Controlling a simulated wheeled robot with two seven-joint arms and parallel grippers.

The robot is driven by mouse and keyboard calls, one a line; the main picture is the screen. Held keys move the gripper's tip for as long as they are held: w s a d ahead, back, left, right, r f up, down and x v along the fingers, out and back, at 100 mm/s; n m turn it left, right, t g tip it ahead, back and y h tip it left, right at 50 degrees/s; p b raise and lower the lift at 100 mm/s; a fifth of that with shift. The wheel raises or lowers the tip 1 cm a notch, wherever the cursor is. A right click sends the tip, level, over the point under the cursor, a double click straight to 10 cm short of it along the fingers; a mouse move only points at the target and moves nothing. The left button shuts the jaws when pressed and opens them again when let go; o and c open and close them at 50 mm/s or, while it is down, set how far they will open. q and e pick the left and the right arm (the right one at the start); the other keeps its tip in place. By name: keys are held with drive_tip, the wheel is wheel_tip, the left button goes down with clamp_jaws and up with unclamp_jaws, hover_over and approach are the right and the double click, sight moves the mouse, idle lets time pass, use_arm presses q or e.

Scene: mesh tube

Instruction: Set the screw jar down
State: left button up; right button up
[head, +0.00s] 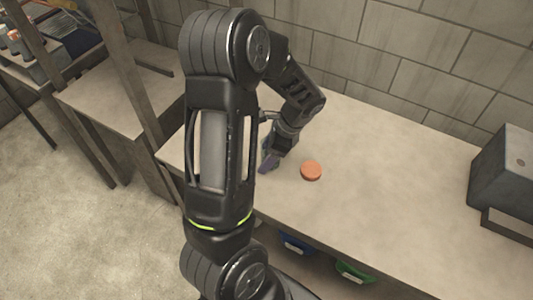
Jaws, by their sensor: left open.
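A round orange thing (311,171), like a lid or a low screw jar seen from above, rests on the pale worktop (380,180). I cannot tell whether a jar body is under the orange top. My left gripper (269,158) is just to its left, low over the worktop and apart from it. The left gripper is open. A small purple patch shows at its fingertips; I cannot tell whether it is part of the gripper or a separate thing. My left arm hides part of the worktop. My right gripper is out of view.
A dark grey box-like device (505,170) stands at the worktop's right end. A blue bin (296,244) and a green bin (354,272) sit below the front edge. A block wall (400,60) runs behind. The worktop between the orange thing and the device is clear.

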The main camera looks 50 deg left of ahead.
use_arm(q)
drive_tip(key=shift+r, duration=0.25)
drive_tip(key=b+v, duration=0.1)
drive_tip(key=v, duration=1.1)
drive_tip(key=shift+o, duration=0.4)
drive_tip(key=shift+f, duration=0.15)
